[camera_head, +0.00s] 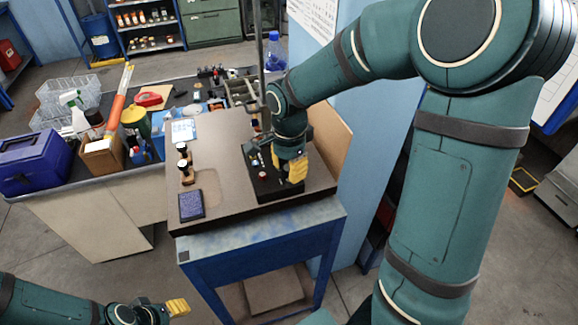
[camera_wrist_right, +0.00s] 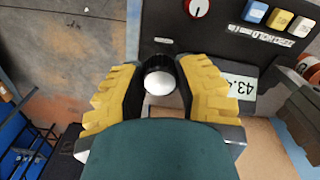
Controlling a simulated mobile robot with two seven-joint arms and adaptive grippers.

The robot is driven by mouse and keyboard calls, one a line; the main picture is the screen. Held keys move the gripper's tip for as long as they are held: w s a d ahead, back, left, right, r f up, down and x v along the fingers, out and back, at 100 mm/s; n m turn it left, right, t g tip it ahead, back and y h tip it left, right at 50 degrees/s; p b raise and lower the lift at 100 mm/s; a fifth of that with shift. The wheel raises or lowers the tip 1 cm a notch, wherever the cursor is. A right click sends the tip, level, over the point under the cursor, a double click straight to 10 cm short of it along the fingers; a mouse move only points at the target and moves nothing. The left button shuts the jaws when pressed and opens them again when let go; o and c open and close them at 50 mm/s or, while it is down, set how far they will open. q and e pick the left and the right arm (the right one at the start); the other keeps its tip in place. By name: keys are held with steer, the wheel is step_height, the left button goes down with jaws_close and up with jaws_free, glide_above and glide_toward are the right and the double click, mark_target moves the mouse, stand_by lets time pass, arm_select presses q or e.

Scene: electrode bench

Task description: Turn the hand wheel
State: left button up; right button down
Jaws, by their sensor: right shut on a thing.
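The hand wheel (camera_wrist_right: 159,80) shows in the right wrist view as a short black cylinder with a pale, shiny round end. It stands on the front of a dark control box (camera_wrist_right: 225,55). My right gripper (camera_wrist_right: 163,70) has its yellow fingers on both sides of the wheel, shut on it. In the head view my right gripper (camera_head: 291,170) is over the right part of the control box (camera_head: 275,190) and hides the wheel. My left gripper (camera_head: 176,307) is low at the left, away from the bench; its finger gap cannot be made out.
The box carries a red knob (camera_wrist_right: 197,8), coloured buttons (camera_wrist_right: 277,18) and a display (camera_wrist_right: 242,82). The brown bench top (camera_head: 225,150) also holds a dark blue pad (camera_head: 191,206) and small bottles (camera_head: 184,163). A cluttered table with a blue toolbox (camera_head: 35,162) stands left.

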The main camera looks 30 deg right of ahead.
steer(key=shift+f+m, duration=0.1)
steer(key=shift+m, duration=0.2)
steer(key=c, duration=0.6)
jaws_free()
step_height(320, 180, up, 12)
steer(key=shift+r, duration=0.1)
stand_by(0.3)
